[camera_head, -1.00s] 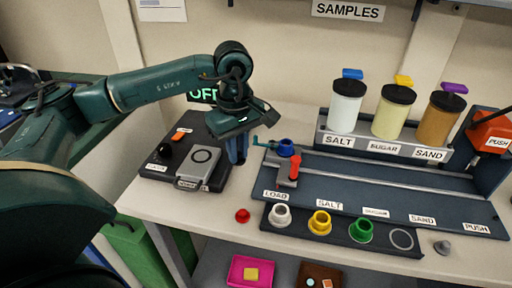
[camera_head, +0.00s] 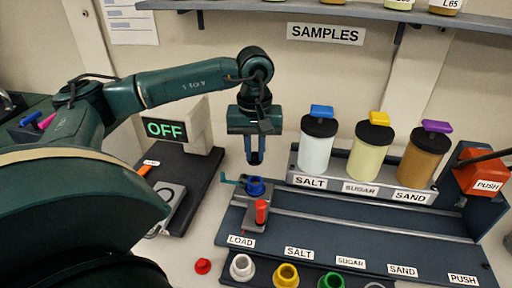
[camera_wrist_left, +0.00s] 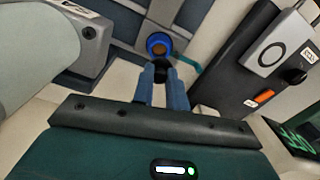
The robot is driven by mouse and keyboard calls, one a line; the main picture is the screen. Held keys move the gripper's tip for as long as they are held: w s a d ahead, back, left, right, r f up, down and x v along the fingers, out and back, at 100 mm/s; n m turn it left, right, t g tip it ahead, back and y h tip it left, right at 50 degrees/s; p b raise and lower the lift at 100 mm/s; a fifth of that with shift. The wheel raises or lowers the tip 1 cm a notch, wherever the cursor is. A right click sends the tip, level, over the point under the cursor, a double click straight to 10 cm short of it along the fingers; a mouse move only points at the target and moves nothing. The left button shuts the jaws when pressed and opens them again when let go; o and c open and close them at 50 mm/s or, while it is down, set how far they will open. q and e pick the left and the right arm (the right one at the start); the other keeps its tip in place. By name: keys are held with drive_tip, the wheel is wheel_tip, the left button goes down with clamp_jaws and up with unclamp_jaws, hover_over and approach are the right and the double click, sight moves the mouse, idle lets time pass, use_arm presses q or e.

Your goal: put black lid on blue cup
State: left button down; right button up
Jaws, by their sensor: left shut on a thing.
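The blue cup (camera_head: 255,187) stands at the load end of the dark rail fixture. In the left wrist view the cup (camera_wrist_left: 158,43) is seen from above, with brownish contents inside its blue rim. My left gripper (camera_head: 255,158) points down just above the cup. In the left wrist view its blue fingers (camera_wrist_left: 163,75) are shut on a small dark thing that looks like the black lid (camera_wrist_left: 160,62), close to the cup's edge. The lid is mostly hidden by the fingers, and I cannot tell whether it touches the cup. My right gripper is not in view.
A red piece (camera_head: 262,211) stands on the fixture just in front of the cup, and a teal lever (camera_head: 231,181) sits at its left. Salt (camera_head: 316,150), sugar and sand dispensers stand to the right. A dark board (camera_head: 183,170) with a device lies left.

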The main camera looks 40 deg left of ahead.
use_arm(q)
wheel_tip(320, 180, down, 5)
drive_tip(key=b, duration=0.3)
drive_tip(key=shift+f, duration=0.15)
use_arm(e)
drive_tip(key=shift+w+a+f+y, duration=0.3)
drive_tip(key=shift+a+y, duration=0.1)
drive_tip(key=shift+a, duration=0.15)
use_arm(q)
drive_tip(key=shift+f+b, duration=0.5)
drive_tip(key=shift+f, duration=0.05)
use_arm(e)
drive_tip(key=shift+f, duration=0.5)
use_arm(q)
drive_tip(key=c, duration=1.3)
unclamp_jaws()
